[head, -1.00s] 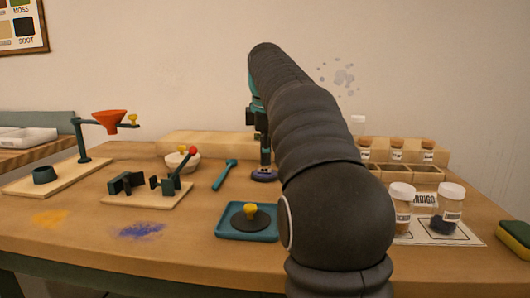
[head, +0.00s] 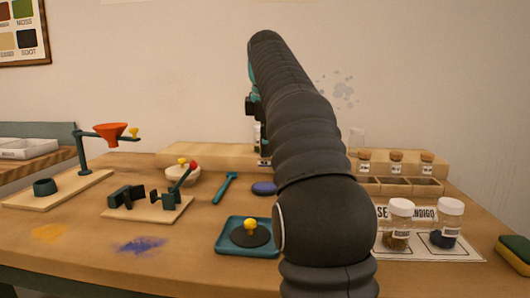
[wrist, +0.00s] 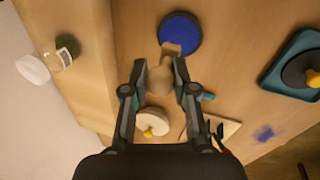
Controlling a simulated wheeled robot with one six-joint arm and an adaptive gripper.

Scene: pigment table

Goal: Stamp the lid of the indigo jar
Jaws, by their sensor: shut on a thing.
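The indigo jar (head: 446,225), white-lidded with dark blue contents, stands upright at the right on a white label mat (head: 462,254) marked INDIGO. My gripper (wrist: 161,72) is shut on a pale wooden stamp (wrist: 171,48), in the wrist view. In the head view, my arm hides most of the gripper, which is over the back middle of the table, well left of the indigo jar. The round blue ink pad (head: 264,188) lies on the table below the gripper; it also shows in the wrist view (wrist: 180,33). The stamp's underside is hidden from the wrist camera.
A similar jar (head: 398,224) with brown contents stands just left of the indigo jar. Behind are corked jars (head: 396,163) on a wooden rack. A teal tray (head: 232,250) is at front middle, a sponge (head: 515,250) at far right. A wooden stand (head: 150,210) is left.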

